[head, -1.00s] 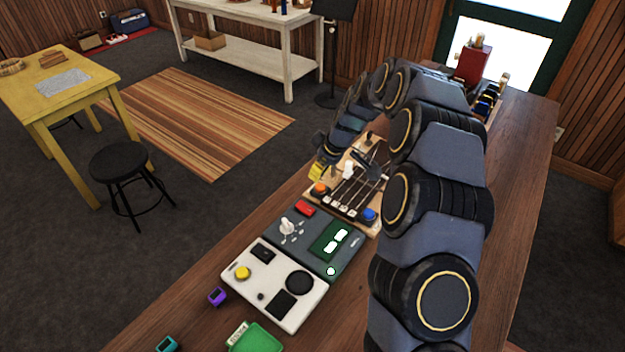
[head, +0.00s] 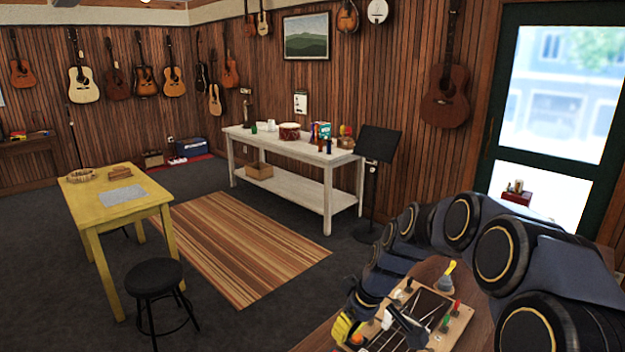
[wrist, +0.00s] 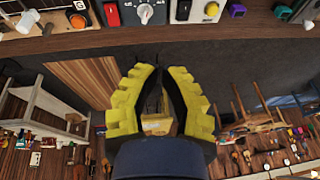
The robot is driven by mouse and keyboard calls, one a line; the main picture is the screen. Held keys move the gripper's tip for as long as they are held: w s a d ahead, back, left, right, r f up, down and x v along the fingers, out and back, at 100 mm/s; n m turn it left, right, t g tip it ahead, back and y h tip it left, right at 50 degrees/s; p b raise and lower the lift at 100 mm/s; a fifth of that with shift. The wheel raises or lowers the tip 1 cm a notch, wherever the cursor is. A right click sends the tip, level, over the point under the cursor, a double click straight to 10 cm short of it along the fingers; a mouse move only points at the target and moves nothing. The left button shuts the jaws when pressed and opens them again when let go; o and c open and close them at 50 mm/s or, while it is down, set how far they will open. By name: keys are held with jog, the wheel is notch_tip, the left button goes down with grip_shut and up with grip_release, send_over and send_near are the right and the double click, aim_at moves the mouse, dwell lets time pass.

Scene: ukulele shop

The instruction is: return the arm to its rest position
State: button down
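My gripper (wrist: 160,76) shows in the wrist view as two yellow ridged fingers with dark inner pads. They stand apart, with a gap and nothing held between them. In the head view my gripper (head: 344,328) is low, at the left of the wooden board, with one yellow finger showing. My arm reaches over the wooden bench from the right and bends down to the gripper. The wooden board (head: 455,338) carries strings and several coloured knobs. Whether the gripper touches it cannot be told from the head view.
In the wrist view the bench edge (wrist: 230,34) runs across the top, with devices on it. A yellow table (head: 140,208), a black stool (head: 155,277) and a white table (head: 345,199) stand beyond. Open floor (head: 235,325) lies left of the bench.

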jog(key=s+d+r+m+g+h, duration=0.1)
jog(key=s+r+m, duration=0.1)
jog(key=s, duration=0.8)
jog(key=s+d+r+m+g+h, duration=0.1)
jog(key=s+r+m, duration=0.1)
jog(key=s, duration=0.9)
jog(key=s+d+r+m+g+h, duration=0.1)
jog(key=s+r+m, duration=0.1)
jog(key=s, duration=0.8)
jog(key=shift+s+d+m, duration=0.35)
jog(key=shift+s+m, duration=0.05)
jog(key=shift+m, duration=0.5)
